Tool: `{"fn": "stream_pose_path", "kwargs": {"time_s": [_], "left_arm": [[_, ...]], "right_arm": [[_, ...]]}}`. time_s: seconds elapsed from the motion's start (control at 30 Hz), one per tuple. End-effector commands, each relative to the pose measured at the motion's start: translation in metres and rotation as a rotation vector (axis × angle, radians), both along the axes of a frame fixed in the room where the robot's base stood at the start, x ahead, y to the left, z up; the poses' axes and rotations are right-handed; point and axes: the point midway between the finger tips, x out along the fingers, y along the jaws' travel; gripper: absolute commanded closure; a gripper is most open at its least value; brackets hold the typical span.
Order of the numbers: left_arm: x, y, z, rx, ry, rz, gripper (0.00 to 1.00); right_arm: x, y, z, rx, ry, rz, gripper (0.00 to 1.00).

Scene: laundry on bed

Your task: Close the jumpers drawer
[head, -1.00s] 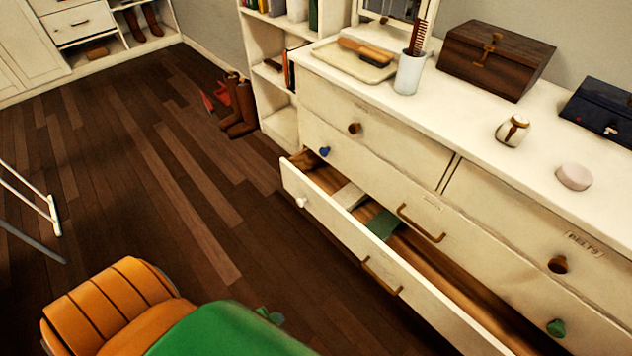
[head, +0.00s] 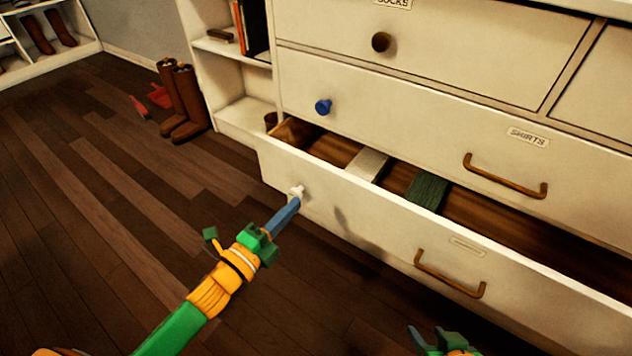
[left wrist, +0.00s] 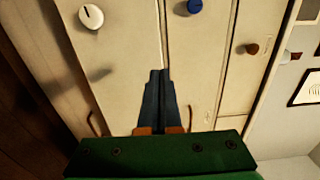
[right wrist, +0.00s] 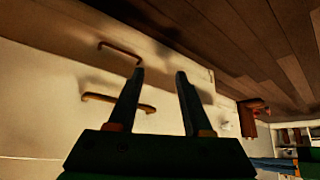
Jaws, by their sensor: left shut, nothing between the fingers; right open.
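One wide drawer (head: 360,222) of the white dresser stands pulled out. Its front has a white knob (head: 296,192) at the left and a brass handle (head: 448,276); its label (head: 467,246) is too blurred to read. My left gripper (head: 294,205) is shut and empty, its fingertips just at the white knob in the head view; I cannot tell if they touch. In the left wrist view the knob (left wrist: 91,16) is up and left of the fingers. My right gripper (head: 432,340) is open and empty, low in front of the drawer; its fingers (right wrist: 160,74) face the dresser front.
Inside the open drawer lie a pale block (head: 367,165) and a green block (head: 428,190). The SHIRTS drawer (head: 400,135) above is shut. Brown boots (head: 182,105) stand by a white shelf (head: 245,112) at left. The wooden floor (head: 110,190) before the dresser is clear.

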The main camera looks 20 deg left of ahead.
Motion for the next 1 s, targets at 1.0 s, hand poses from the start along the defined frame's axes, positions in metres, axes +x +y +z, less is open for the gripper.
{"fn": "stream_pose_path", "kwargs": {"time_s": [1.0], "left_arm": [[0.092, -0.033, -0.002, 0.0, 0.002, 0.001, 1.0]], "right_arm": [[0.092, 0.042, 0.176, 0.21, -1.067, 0.072, 0.5]]}}
